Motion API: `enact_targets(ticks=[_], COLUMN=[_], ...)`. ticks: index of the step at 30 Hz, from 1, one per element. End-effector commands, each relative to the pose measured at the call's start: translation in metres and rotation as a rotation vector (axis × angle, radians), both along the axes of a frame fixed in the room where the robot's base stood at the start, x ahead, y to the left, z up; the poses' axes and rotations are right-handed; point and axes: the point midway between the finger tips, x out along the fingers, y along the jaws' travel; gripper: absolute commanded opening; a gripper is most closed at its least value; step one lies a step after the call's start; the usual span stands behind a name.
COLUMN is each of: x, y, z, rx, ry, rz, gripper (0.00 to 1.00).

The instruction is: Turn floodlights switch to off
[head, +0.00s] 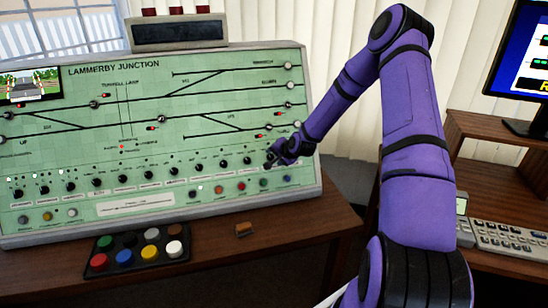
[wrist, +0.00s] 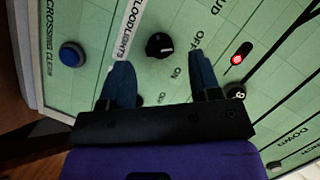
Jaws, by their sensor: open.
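The floodlights switch (wrist: 159,45) is a round black knob on the green panel, beside the FLOODLIGHTS label (wrist: 130,28) in the wrist view. OFF and ON are printed to its right. A pale mark shows on the knob's right side; I cannot tell which word it points to. My gripper (wrist: 160,61) is open, with one dark finger on either side of the space just below the knob. The fingers do not grip it. In the head view my gripper (head: 275,156) is at the panel's right part and hides the knob there.
The Lammerby Junction panel (head: 150,55) carries a row of other black knobs with coloured buttons below. A blue button (wrist: 72,54) and a red light (wrist: 237,59) flank the switch. A black button tray (head: 135,262) lies on the desk. A monitor (head: 520,60) stands right.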

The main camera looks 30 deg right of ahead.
Motion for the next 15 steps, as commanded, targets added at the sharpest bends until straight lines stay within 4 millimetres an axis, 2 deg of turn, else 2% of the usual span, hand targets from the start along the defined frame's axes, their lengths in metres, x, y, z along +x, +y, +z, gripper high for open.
enact_targets(ticks=[9, 15], x=[-0.047, -0.064], y=[-0.005, -0.005], z=[0.037, 0.05], rx=[-0.002, 0.0], ry=[0.001, 0.001], rz=[-0.002, 0.0], gripper=[0.57, 0.57])
